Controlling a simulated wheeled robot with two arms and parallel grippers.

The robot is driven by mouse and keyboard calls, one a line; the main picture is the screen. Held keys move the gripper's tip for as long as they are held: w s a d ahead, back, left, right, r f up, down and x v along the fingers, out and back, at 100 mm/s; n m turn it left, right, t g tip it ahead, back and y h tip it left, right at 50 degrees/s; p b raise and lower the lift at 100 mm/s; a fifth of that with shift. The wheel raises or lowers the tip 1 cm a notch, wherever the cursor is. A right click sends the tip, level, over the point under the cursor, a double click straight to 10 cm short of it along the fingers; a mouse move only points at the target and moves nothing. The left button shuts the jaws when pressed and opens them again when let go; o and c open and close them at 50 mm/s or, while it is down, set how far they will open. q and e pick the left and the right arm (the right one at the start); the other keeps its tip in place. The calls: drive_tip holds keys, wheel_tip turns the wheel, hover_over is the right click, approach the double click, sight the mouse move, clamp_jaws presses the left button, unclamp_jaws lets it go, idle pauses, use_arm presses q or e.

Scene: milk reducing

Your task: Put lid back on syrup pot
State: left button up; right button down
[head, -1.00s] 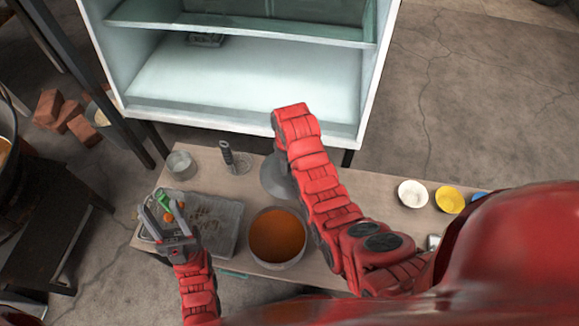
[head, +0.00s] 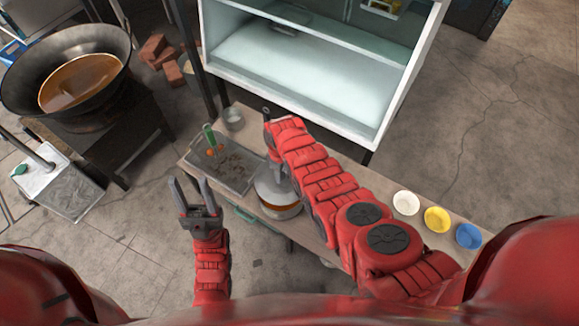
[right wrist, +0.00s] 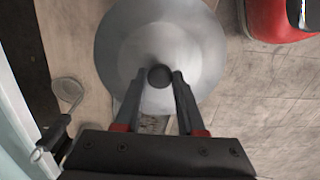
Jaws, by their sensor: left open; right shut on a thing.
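The syrup pot (head: 284,212) stands on the table, with a band of orange syrup or pot side showing below the grey lid (head: 268,184). The lid is over the pot in the head view; I cannot tell whether it touches the rim. In the right wrist view the round lid (right wrist: 120,45) has a dark knob, and my right gripper (right wrist: 160,76) is shut on that knob. The lid hides the pot there. My right arm covers part of the lid in the head view. My left gripper (head: 190,188) is open and empty, near the table's front left edge.
A grey tray (head: 238,178) with dark bits and a green-handled item lies left of the pot. A small metal cup (head: 233,117) stands behind it. White, yellow and blue bowls (head: 437,219) sit at the right. A glass-fronted cabinet (head: 310,75) stands behind the table.

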drive_tip(key=shift+s+a+f, duration=0.1)
drive_tip(key=shift+a+f+b, duration=0.1)
drive_tip(key=shift+f+b, duration=0.8)
wheel_tip(320, 180, down, 5)
drive_tip(key=b, duration=0.4)
drive_tip(key=shift+r, duration=0.2)
drive_tip(key=shift+f+b, duration=0.15)
drive_tip(key=shift+b, duration=0.25)
idle(0.8)
unclamp_jaws()
idle(0.6)
